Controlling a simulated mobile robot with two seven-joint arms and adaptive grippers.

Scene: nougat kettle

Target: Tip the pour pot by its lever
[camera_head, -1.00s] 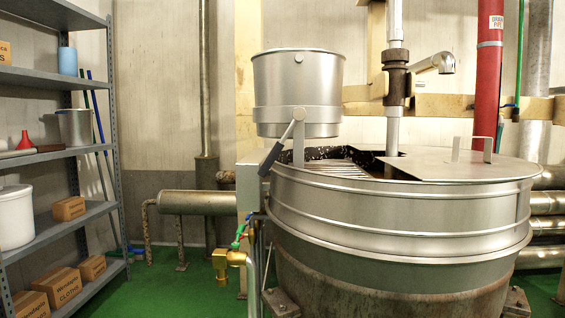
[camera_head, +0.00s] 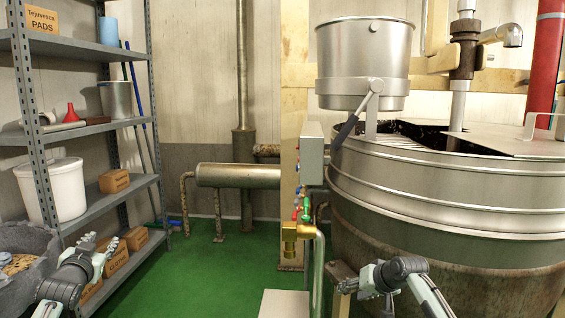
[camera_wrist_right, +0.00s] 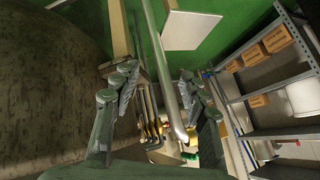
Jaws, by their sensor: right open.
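The silver pour pot (camera_head: 362,55) sits upright in its bracket above the kettle's left rim in the head view. Its lever (camera_head: 345,131) has a dark grip that slants down and left from the pivot on the pot's front. My right gripper (camera_head: 352,284) is low in front of the kettle, well below the lever and apart from it. In the right wrist view its fingers (camera_wrist_right: 158,84) are spread and empty. The lever does not show there. My left gripper (camera_head: 103,250) is at the lower left by the shelf, fingers apart and apparently empty.
The large kettle (camera_head: 450,205) fills the right side. A brass valve (camera_head: 290,238) with pipes and a grey box (camera_head: 312,155) stand at its left. A shelf rack (camera_head: 100,190) with boxes stands at far left. Green floor (camera_head: 225,265) is free between them.

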